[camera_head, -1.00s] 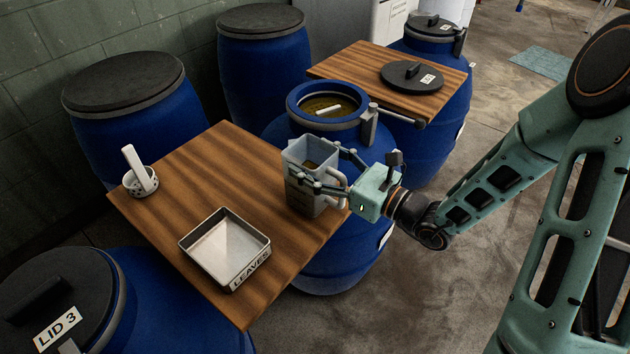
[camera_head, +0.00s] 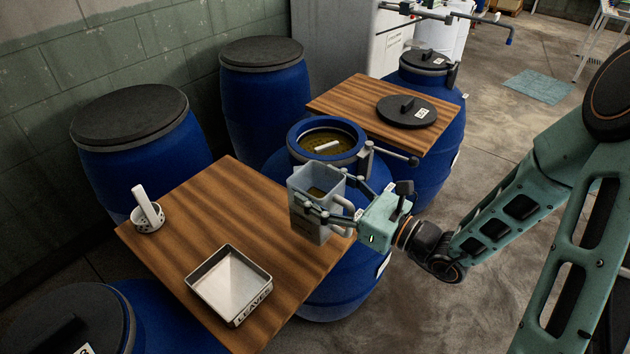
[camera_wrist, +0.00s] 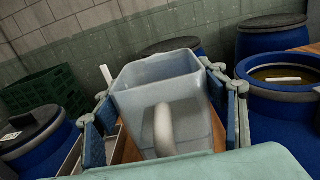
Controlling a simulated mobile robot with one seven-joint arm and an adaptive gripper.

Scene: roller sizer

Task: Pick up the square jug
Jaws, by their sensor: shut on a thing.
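The square jug (camera_head: 312,222) is a translucent grey, open-topped container with a handle on its right side. It stands upright at the right edge of the near wooden board in the head view; whether its base touches the board I cannot tell. My gripper (camera_head: 325,212) comes from the right with its fingers on either side of the jug, shut on it. In the wrist view the jug (camera_wrist: 165,85) fills the middle, its handle toward me, with a blue-padded finger against each side.
An open blue barrel (camera_head: 348,165) of yellowish liquid stands just behind the jug. Another board with a black lid (camera_head: 406,110) lies behind. Closed barrels (camera_head: 262,90) line the wall.

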